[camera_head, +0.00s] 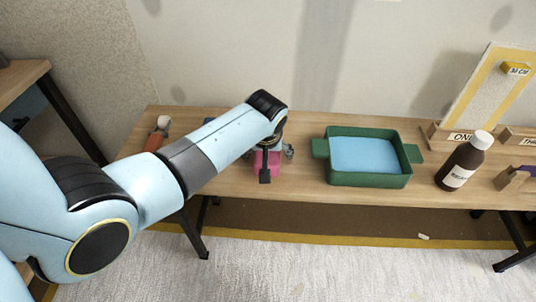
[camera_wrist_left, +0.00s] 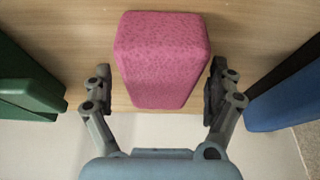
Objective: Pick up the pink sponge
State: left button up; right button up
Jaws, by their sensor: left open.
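The pink sponge (camera_wrist_left: 162,62) is a block on the wooden table, seen large in the left wrist view. In the head view only a part of the sponge (camera_head: 273,162) shows, behind my left gripper and arm. My left gripper (camera_wrist_left: 160,92) is open, with one finger on each side of the sponge. The right-hand finger looks very close to the sponge; a gap shows at the left-hand finger. In the head view the left gripper (camera_head: 270,155) points down at the sponge. My right gripper is not in view.
A green tray (camera_head: 368,181) with light blue liquid stands right of the sponge. A brown bottle (camera_head: 463,162) with a white cap stands further right. A blue object (camera_wrist_left: 288,95) shows at the wrist view's right.

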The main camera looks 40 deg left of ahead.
pick_arm(q)
jog(key=shift+c, duration=0.5)
jog(key=c, duration=1)
jog(key=shift+c, duration=0.2)
jog(key=shift+r, duration=0.1)
